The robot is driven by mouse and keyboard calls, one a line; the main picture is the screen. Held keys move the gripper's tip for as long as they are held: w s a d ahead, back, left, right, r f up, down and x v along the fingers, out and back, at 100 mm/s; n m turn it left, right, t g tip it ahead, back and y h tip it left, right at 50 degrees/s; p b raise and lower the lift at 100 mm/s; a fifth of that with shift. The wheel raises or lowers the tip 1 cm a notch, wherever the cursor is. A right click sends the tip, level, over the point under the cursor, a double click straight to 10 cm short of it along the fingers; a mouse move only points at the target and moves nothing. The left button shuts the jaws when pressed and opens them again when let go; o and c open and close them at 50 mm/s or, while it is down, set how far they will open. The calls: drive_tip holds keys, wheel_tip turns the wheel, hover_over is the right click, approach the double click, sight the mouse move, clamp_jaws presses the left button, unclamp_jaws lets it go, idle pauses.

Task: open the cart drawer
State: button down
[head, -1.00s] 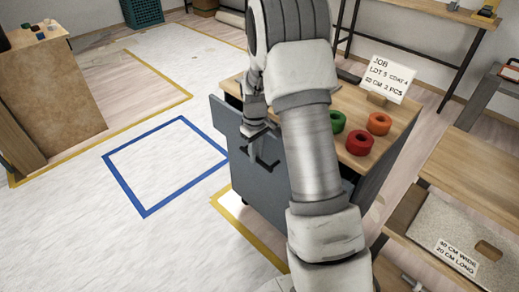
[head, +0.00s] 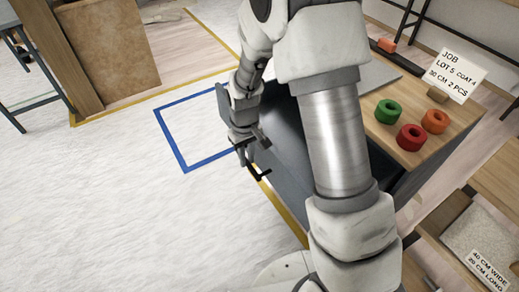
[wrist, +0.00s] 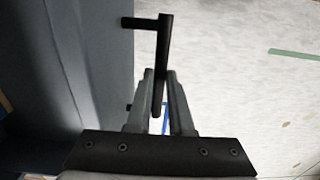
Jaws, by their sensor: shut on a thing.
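The cart has a wooden top (head: 405,145) and a dark grey body, partly hidden behind my arm. Its drawer (head: 285,140) stands out from the cart toward the left, with the dark inside showing from above. The drawer's black bar handle (wrist: 164,45) sits on the grey front panel (wrist: 95,60), at the left in the wrist view. My gripper (wrist: 161,85) is shut on the handle, one finger on each side of the bar. In the head view my gripper (head: 249,160) is at the outer side of the drawer front. The drawer's far end is hidden by my arm.
Green, red and orange rolls (head: 411,137) and a job card (head: 455,75) stand on the cart top. A blue floor outline (head: 185,168) lies left of the drawer. Open pale floor (head: 110,215) spreads at left. A wooden bench (head: 495,180) stands at right.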

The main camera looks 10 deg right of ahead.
drive_tip(key=shift+s+a, duration=0.15)
drive_tip(key=shift+a, duration=0.35)
drive_tip(key=c, duration=0.8)
unclamp_jaws()
wheel_tip(320, 180, up, 18)
drive_tip(key=p, duration=0.5)
drive_tip(key=shift+f, duration=0.25)
drive_tip(key=shift+d, duration=0.1)
